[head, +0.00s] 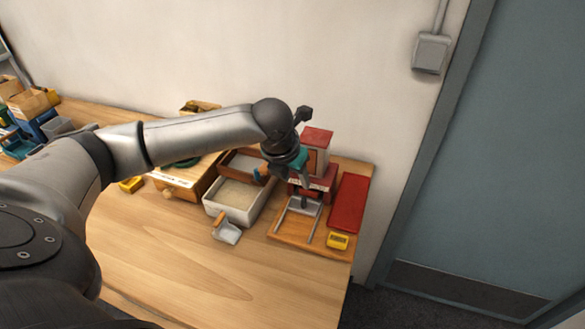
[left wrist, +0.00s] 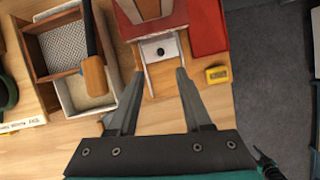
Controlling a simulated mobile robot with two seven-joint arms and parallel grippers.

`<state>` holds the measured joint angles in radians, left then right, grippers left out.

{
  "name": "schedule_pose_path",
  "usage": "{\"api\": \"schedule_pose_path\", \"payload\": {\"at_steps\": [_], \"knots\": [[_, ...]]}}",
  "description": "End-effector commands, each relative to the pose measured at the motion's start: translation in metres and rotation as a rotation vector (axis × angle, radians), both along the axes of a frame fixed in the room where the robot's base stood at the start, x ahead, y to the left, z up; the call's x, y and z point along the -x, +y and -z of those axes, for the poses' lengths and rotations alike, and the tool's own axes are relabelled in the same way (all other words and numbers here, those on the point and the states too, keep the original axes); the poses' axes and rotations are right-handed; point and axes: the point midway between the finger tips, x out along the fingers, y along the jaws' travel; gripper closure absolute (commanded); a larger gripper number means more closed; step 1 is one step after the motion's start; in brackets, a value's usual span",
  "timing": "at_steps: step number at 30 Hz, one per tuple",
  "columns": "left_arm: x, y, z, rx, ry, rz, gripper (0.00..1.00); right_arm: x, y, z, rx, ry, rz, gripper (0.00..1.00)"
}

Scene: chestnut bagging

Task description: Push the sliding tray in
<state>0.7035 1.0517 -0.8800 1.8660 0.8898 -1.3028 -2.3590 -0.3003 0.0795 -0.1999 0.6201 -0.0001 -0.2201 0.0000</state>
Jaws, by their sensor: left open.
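The sliding tray (head: 306,208) is a small pale grey tray between two light rails, at the front of a red and white press-like device (head: 316,150). In the left wrist view the tray (left wrist: 161,58) shows a dark round spot, and its back end is at the red and white body (left wrist: 150,15). My left gripper (head: 303,193) points down over the tray and hides part of it. In the left wrist view its two fingers (left wrist: 159,73) are apart with nothing between them, near the tray's front edge. I cannot tell whether they touch it.
A red panel (head: 348,202) lies right of the device and a small yellow box (head: 338,241) stands in front. To the left are a white bin (head: 212,209), a scoop (head: 227,233) and a wooden box with a knob (head: 180,180). The front of the table (head: 190,265) is clear.

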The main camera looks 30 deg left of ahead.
Motion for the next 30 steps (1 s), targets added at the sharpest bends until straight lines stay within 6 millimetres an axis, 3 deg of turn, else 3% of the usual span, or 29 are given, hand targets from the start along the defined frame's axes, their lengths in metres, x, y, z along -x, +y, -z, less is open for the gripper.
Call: {"api": "schedule_pose_path", "payload": {"at_steps": [7, 30], "knots": [[0.01, -0.001, -0.023, 0.0, 0.001, 0.0, 0.51, 0.0, 0.0, -0.004, 0.0, 0.0, 0.0, 0.5], [0.011, -0.001, -0.024, 0.0, 0.001, 0.0, 0.51, 0.0, 0.0, -0.004, 0.0, 0.001, 0.0, 0.5]]}}
